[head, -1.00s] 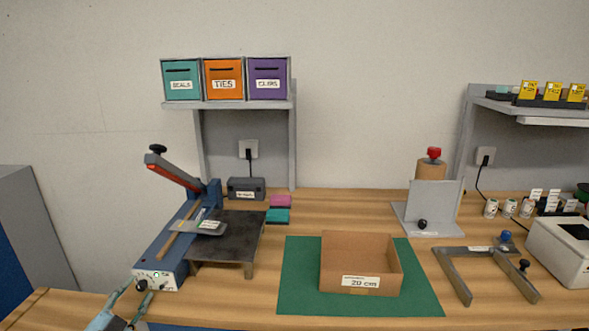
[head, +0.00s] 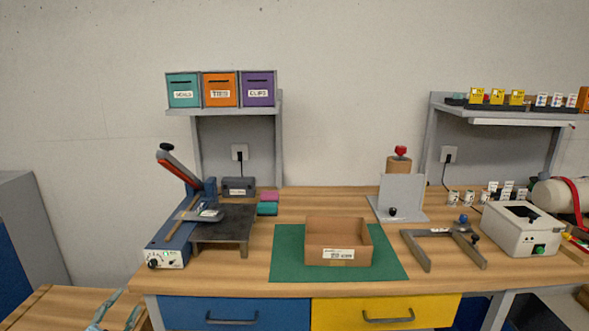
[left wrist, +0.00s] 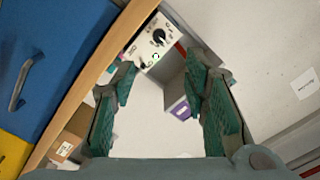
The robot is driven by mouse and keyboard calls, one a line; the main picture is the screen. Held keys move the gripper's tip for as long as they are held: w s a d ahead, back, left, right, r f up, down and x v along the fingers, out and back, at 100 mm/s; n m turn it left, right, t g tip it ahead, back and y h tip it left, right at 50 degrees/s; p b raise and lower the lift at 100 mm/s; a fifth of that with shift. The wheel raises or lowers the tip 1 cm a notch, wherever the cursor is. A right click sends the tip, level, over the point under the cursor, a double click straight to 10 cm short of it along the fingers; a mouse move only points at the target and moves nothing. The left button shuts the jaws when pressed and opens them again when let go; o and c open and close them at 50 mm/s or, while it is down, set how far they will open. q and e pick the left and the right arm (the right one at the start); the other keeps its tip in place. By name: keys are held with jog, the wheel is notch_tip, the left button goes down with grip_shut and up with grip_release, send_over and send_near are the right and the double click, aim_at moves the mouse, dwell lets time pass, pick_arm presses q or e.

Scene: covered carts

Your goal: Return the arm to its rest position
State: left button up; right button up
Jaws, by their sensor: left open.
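My left gripper (head: 119,312) shows at the bottom left edge of the head view, low in front of the bench and above the lower wooden surface. In the left wrist view its two green-padded fingers (left wrist: 160,108) stand wide apart with nothing between them. Beyond them in that view are the sealer's control panel (left wrist: 153,42) and the bench edge. My right gripper is in neither current view.
The blue lever sealer (head: 167,257) stands at the bench's left end. A cardboard box (head: 338,256) sits on a green mat (head: 290,262). Blue (head: 190,312) and yellow (head: 440,308) drawers are below the bench front. A lower wooden surface (head: 60,308) lies at left.

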pick_arm(q)
jog(key=s+a+f+n+g+y, duration=0.25)
jog(key=s+f, duration=0.25)
jog(key=f, duration=0.6)
jog(key=s+a+f+n+g+y, duration=0.15)
jog(key=s+f+g, duration=0.3)
jog(key=f, duration=0.65)
jog(key=s+d+f+n+g+h, duration=0.2)
jog(key=s+d+f+g, duration=0.1)
jog(key=s+f, duration=0.85)
jog(key=s+d+f+n+g, duration=0.1)
jog(key=s+d+f, duration=0.3)
jog(key=s, duration=0.6)
jog(key=s+d+f+n+g+h, duration=0.1)
jog(key=s+d+f+g, duration=0.2)
jog(key=s+d, duration=0.3)
jog(key=s+d+f+g+h, duration=0.1)
jog(key=s+d+f, duration=0.5)
jog(key=s, duration=0.7)
jog(key=shift+s+n+g, duration=0.3)
jog(key=shift+n+g, duration=0.1)
jog(key=shift+g, duration=0.5)
